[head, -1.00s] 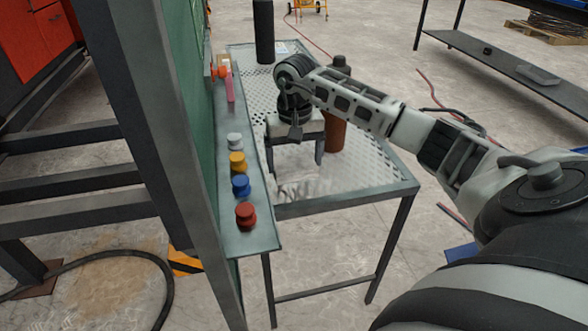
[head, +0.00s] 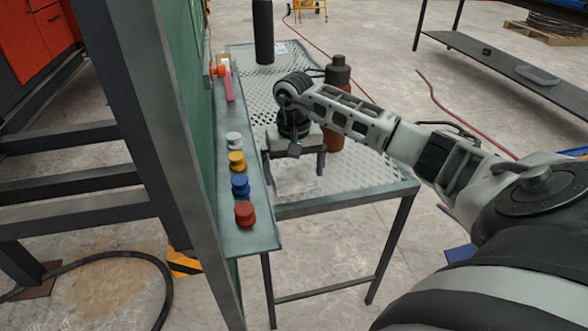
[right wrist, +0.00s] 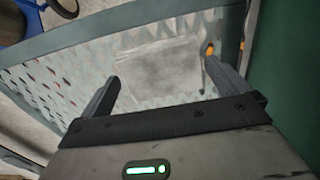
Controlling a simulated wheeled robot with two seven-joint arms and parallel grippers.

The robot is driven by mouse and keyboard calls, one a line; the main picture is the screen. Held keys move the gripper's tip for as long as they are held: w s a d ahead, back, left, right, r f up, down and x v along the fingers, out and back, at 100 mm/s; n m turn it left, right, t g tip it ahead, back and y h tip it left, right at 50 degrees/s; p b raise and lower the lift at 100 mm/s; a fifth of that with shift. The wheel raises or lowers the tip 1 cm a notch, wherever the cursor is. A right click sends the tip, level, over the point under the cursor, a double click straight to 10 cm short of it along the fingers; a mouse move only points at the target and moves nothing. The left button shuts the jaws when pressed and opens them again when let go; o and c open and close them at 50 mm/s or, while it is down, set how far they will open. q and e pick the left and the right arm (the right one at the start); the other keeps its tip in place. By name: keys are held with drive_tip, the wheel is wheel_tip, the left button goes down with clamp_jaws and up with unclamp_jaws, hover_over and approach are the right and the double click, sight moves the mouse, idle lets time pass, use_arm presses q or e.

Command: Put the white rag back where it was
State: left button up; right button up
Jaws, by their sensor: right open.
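The white rag (head: 292,186) appears as a pale, flat patch on the perforated metal table (head: 362,178), near its front left part. In the right wrist view the rag (right wrist: 158,64) is a greyish-white square seen between the fingertips. My right gripper (head: 294,172) is open over the rag, fingers pointing down, one on each side. It also shows in the right wrist view (right wrist: 163,70), with nothing gripped between its fingers. I cannot tell how high the fingertips are above the table. My left gripper is not in view.
A brown bottle (head: 337,78) stands right behind my gripper. A black cylinder (head: 263,32) stands at the table's back. A narrow shelf (head: 255,236) on the left holds red (head: 245,214), blue (head: 240,185), yellow (head: 236,162) and white (head: 233,141) spools beside a green panel.

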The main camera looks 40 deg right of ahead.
sight(294, 175)
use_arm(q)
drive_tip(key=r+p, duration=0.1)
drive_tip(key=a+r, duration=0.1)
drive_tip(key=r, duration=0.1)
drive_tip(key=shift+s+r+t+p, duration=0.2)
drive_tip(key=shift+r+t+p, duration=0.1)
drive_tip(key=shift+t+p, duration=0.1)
use_arm(e)
wheel_tip(294, 175, up, 12)
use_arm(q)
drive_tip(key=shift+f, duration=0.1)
